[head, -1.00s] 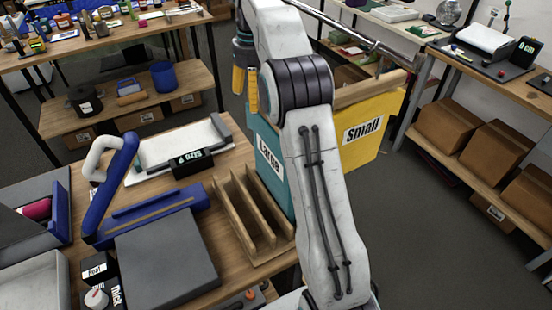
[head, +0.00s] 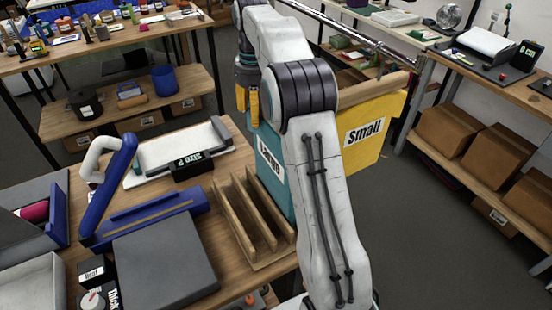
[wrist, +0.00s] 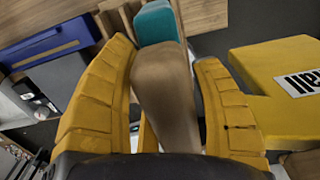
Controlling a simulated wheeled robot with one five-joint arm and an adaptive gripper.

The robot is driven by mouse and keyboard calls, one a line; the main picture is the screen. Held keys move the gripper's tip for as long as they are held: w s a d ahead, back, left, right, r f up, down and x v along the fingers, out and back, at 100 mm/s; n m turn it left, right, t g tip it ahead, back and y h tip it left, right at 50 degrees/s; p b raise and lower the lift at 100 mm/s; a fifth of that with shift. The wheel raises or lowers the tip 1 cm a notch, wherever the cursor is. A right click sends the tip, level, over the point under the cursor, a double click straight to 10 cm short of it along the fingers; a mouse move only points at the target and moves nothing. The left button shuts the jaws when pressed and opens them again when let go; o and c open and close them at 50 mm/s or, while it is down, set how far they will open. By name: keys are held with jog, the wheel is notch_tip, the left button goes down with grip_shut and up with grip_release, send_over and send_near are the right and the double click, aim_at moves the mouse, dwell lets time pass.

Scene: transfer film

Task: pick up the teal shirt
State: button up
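The teal shirt (head: 276,175) is a flat teal panel marked "Large", hanging beyond the wooden rack and partly hidden by my arm. In the wrist view its teal edge (wrist: 156,24) shows at the top, at the far end of a brown wooden bar (wrist: 163,85) that looks like its hanger. My gripper (wrist: 163,50) has yellow fingers, one on each side of this bar. The fingers stand apart, and no firm grip on the bar shows. In the head view my gripper (head: 247,98) is above the teal shirt's upper left corner, partly hidden by my arm.
A yellow shirt (head: 378,118) marked "Small" hangs close at the right. A slotted wooden rack (head: 250,218), a blue press (head: 150,205) and a grey block (head: 165,262) stand on the near table. Shelves with boxes (head: 450,130) are at the right, with open floor before them.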

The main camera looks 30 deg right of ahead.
jog(key=c, duration=0.9)
jog(key=shift+r, duration=0.1)
jog(key=shift+c, duration=0.2)
